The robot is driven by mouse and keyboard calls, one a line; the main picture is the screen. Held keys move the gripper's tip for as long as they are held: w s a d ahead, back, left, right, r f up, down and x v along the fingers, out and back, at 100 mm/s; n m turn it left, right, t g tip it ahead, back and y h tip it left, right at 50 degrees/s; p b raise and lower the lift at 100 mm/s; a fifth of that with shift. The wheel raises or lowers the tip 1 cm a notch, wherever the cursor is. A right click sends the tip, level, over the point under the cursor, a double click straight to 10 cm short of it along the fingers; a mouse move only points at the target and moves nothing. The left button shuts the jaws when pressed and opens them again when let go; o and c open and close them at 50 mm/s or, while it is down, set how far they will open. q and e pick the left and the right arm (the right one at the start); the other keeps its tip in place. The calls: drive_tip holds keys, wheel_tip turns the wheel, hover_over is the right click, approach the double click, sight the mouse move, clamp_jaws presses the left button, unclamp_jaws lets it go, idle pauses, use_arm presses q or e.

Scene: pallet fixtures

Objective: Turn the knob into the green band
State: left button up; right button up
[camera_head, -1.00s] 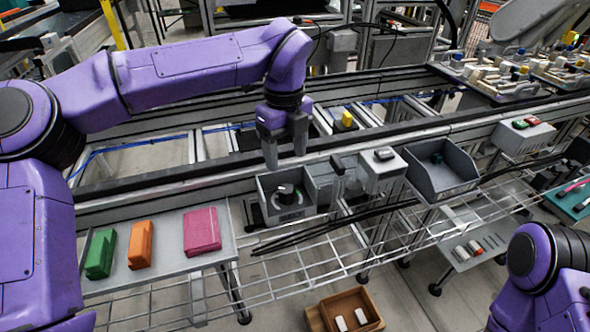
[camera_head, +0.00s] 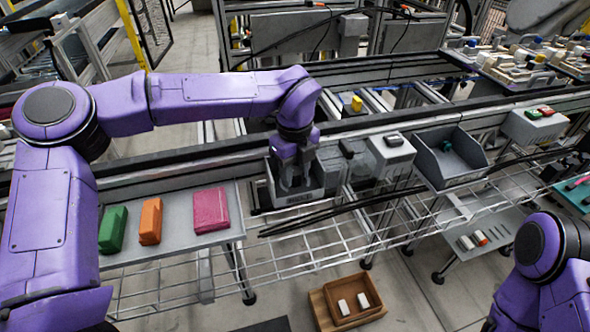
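The knob's grey box (camera_head: 300,198) is fixed at the front of the rail, in the middle of the head view. My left gripper (camera_head: 291,182) points down into this box, at the place of the knob. The fingers and the box wall hide the knob and any green band. I cannot tell whether the fingers touch the knob or how far apart they are. My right gripper is out of view; only part of my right arm shows at the lower right.
A shelf on the left holds a green block (camera_head: 113,229), an orange block (camera_head: 151,221) and a pink block (camera_head: 211,210). A white box (camera_head: 391,150) and an open grey bin (camera_head: 450,163) stand right of the knob's box. A wooden tray (camera_head: 352,301) lies below.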

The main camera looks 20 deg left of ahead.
use_arm(q)
drive_tip(key=c, duration=0.3)
drive_tip(key=shift+r, duration=0.1)
drive_tip(key=m+p, duration=0.3)
drive_tip(key=p, duration=0.1)
drive_tip(key=shift+r+m, duration=0.25)
drive_tip(key=shift+m, duration=0.15)
drive_tip(key=m+p, duration=0.6)
drive_tip(key=m, duration=0.1)
drive_tip(key=shift+p, duration=0.35)
drive_tip(key=m+p, duration=0.5)
drive_tip(key=m, duration=0.1)
drive_tip(key=shift+w+m, duration=0.1)
drive_tip(key=shift+m, duration=0.2)
drive_tip(key=m+p, duration=0.2)
drive_tip(key=m, duration=0.1)
drive_tip(key=shift+f+m+p, duration=0.15)
drive_tip(key=shift+m+p, duration=0.5)
drive_tip(key=shift+m, duration=0.25)
